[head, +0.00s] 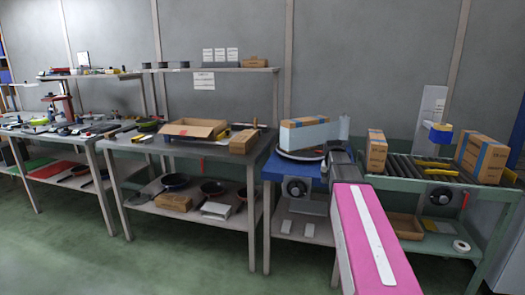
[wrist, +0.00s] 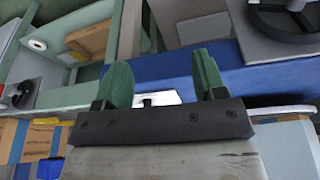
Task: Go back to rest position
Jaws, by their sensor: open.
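My gripper (wrist: 162,72) shows in the wrist view with two green fingers standing apart and nothing held between them. A small white item shows behind the gap. In the head view my pink arm rises from the lower right, and its dark wrist end is over the blue table (head: 268,170), close to a cardboard box with a blue stripe (head: 302,134). The gripper's fingers are hard to make out in the head view. The box stands on a round plate (head: 300,155), with a pale grey panel in front of it.
A green-framed roller conveyor (head: 402,170) on the right carries two cartons, one small (head: 376,151) and one large (head: 483,157). A workbench (head: 190,149) in the middle holds an open cardboard box (head: 193,129). Dark pans (head: 175,181) lie on its lower shelf. Green floor in front is clear.

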